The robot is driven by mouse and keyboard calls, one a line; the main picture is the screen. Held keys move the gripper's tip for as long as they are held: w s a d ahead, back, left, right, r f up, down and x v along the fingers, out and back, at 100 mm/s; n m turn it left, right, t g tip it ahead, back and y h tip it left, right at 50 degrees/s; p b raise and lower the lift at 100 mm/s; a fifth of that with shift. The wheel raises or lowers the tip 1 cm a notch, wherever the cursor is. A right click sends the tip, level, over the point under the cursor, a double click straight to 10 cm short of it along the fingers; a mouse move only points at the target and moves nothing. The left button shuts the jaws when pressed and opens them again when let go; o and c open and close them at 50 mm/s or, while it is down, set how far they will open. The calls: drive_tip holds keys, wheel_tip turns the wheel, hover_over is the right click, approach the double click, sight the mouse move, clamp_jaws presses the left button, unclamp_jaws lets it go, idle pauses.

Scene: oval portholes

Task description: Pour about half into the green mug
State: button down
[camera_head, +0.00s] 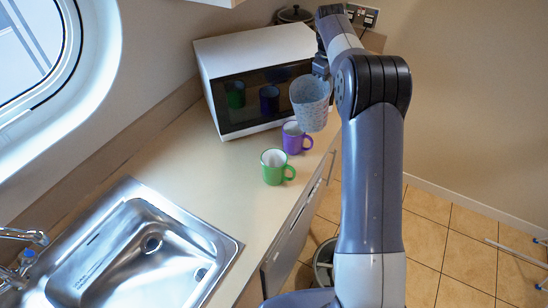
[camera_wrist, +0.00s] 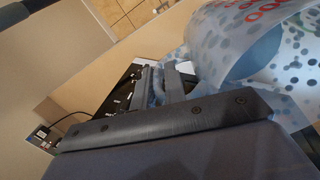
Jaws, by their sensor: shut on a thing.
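The green mug (camera_head: 274,167) stands upright on the counter, its handle to the right and its white inside visible. A purple mug (camera_head: 294,138) stands just behind it, closer to the microwave. My gripper (camera_head: 321,66) is shut on a pale blue-grey speckled cup (camera_head: 310,102) and holds it above the counter near the purple mug. In the wrist view the cup (camera_wrist: 250,60) fills the upper right, with dark dots and red lettering, and my gripper (camera_wrist: 168,82) is shut at its edge. The cup's contents are not clear in either view.
A white microwave (camera_head: 255,75) with a dark door stands behind the mugs. A steel sink (camera_head: 140,250) lies at the front left. A dark pot (camera_head: 295,14) sits at the back. Free counter (camera_head: 215,180) lies between sink and mugs.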

sight(321, 84)
drive_tip(key=s+a+r+t+h, duration=0.2)
drive_tip(key=shift+a+r, duration=0.3)
drive_tip(key=shift+r, duration=0.05)
drive_tip(key=s+a+t+h, duration=0.2)
drive_tip(key=shift+s+a+r+h, duration=0.15)
drive_tip(key=shift+a+r+h, duration=0.05)
drive_tip(key=shift+r+h, duration=0.2)
drive_tip(key=shift+s+a+r+t+h, duration=0.1)
drive_tip(key=shift+s+a+t+h, duration=0.1)
drive_tip(key=shift+t+h, duration=0.15)
drive_tip(key=shift+s+a+r+t+h+b, duration=0.15)
drive_tip(key=shift+s+a+t+h+b, duration=0.1)
drive_tip(key=shift+t+b, duration=0.15)
drive_tip(key=shift+f+b, duration=0.2)
drive_tip(key=shift+b, duration=0.2)
drive_tip(key=shift+a+b, duration=0.15)
drive_tip(key=shift+b, duration=0.2)
drive_tip(key=shift+s, duration=0.1)
